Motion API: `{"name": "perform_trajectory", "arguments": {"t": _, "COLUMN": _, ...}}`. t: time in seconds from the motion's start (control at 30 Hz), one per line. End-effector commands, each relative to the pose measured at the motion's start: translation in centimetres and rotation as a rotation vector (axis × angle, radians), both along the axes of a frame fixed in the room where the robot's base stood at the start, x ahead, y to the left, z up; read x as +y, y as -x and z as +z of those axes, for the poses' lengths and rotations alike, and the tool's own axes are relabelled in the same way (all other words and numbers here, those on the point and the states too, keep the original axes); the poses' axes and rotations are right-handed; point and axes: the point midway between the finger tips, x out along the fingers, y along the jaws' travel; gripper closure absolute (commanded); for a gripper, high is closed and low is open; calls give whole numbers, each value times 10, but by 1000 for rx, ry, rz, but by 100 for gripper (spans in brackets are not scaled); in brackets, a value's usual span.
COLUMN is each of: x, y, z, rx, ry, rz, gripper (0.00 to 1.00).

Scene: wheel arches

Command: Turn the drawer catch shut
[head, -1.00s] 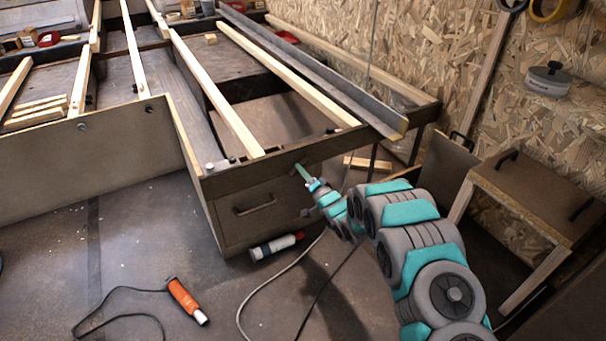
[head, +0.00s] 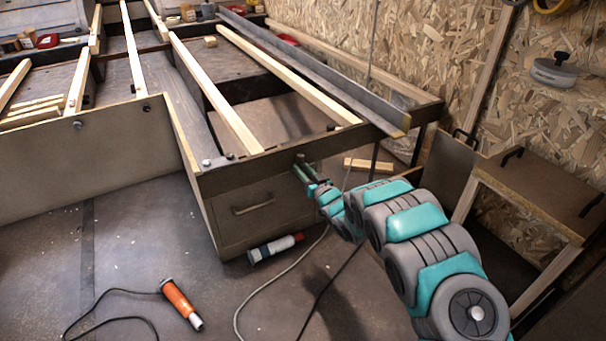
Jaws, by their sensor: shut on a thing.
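The drawer (head: 262,222) with its dark bar handle (head: 254,205) sits under the corner of the wooden frame, and its front looks flush. My gripper (head: 303,170) is at the frame's front rail, above and right of the drawer handle.
A tube (head: 275,248) lies on the floor beneath the drawer. An orange tool (head: 181,303) with a black cord lies front left. A cabinet (head: 535,190) stands at the right by the chipboard wall. Metal and wooden bars (head: 300,60) lie across the frame.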

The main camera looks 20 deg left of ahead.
Motion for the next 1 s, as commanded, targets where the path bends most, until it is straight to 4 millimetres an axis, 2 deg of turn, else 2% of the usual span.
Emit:
{"name": "perform_trajectory", "arguments": {"t": 0.3, "x": 0, "y": -1, "z": -1, "rx": -90, "ry": 76, "rz": -1, "gripper": 100}}
{"name": "perform_trajectory", "arguments": {"t": 0.83, "x": 0, "y": 0, "z": 0, "rx": -108, "ry": 91, "rz": -1, "gripper": 100}}
{"name": "perform_trajectory", "arguments": {"t": 0.87, "x": 0, "y": 0, "z": 0, "rx": -108, "ry": 91, "rz": -1, "gripper": 69}}
{"name": "perform_trajectory", "arguments": {"t": 1.0, "x": 0, "y": 0, "z": 0, "rx": -107, "ry": 90, "rz": -1, "gripper": 53}}
